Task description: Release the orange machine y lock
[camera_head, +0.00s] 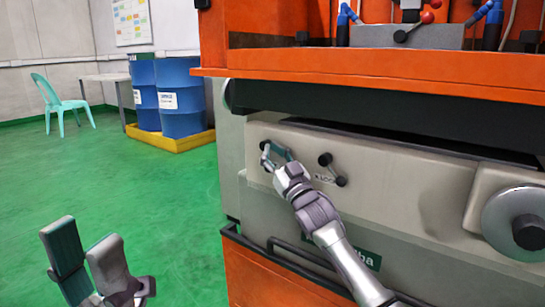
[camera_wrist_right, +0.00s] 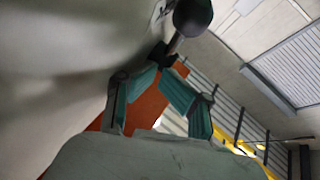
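The orange machine (camera_head: 430,75) has a beige front panel with two small dark double-knobbed lock levers. My right gripper (camera_head: 268,152) is at the left lever (camera_head: 264,146), partly covering it. The other lever (camera_head: 333,170) is free, with small lettering beside it too small to read surely. In the right wrist view, the fingertips (camera_wrist_right: 160,72) come together around the dark part of the lever, and its black ball knob (camera_wrist_right: 193,16) sticks out beyond them. My left gripper (camera_head: 82,232) is open and empty above the green floor, away from the machine.
A handwheel (camera_head: 515,222) juts from the panel at the right. A dark rail (camera_head: 300,247) runs below the panel. Blue drums (camera_head: 180,97) stand on a yellow pallet (camera_head: 170,139) at the back left, near a teal chair (camera_head: 62,103). The floor between is clear.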

